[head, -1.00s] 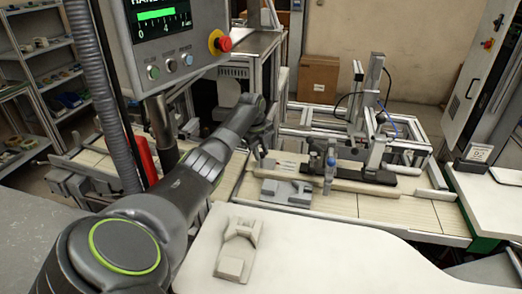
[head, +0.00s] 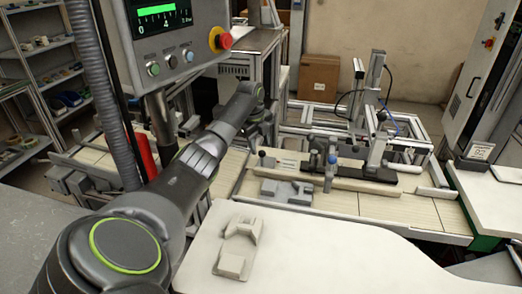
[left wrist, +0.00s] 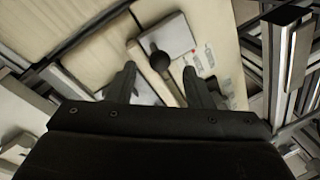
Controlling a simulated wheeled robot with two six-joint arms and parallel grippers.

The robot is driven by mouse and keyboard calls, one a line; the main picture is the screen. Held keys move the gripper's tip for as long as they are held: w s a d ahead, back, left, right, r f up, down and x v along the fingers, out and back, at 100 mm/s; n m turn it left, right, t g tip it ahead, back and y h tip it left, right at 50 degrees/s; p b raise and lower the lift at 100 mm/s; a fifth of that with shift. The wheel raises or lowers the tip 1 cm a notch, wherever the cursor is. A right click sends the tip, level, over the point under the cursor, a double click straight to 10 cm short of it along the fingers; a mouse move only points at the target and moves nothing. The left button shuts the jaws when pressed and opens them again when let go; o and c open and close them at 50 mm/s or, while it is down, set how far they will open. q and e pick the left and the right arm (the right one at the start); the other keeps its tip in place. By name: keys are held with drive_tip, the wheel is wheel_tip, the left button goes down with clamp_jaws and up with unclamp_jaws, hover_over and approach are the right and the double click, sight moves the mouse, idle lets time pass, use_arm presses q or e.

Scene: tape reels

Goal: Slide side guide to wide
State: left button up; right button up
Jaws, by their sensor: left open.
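The side guide seems to be the long pale bar (head: 350,184) across the wooden conveyor bed. A black ball knob (head: 262,153) stands near its left end. My left gripper (left wrist: 159,70) is open, its fingers either side of the knob in the left wrist view, where the knob (left wrist: 161,60) shows between and slightly beyond the fingertips. I see no contact between fingers and knob. In the head view my left arm reaches over the bed's left part, and its fingers are hard to make out. My right gripper is not in view.
A control panel (head: 178,40) with a red stop button (head: 220,39) hangs at upper left. A grey block (head: 286,191) lies on the bed in front of the bar. A pale board (head: 320,246) fills the foreground. A metal frame (head: 310,115) stands behind.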

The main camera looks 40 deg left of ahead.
use_arm(q)
wheel_tip(320, 180, up, 9)
drive_tip(key=s+b, duration=0.1)
drive_tip(key=shift+s+b, duration=0.35)
drive_tip(key=shift+s, duration=0.05)
drive_tip(key=shift+f, duration=0.2)
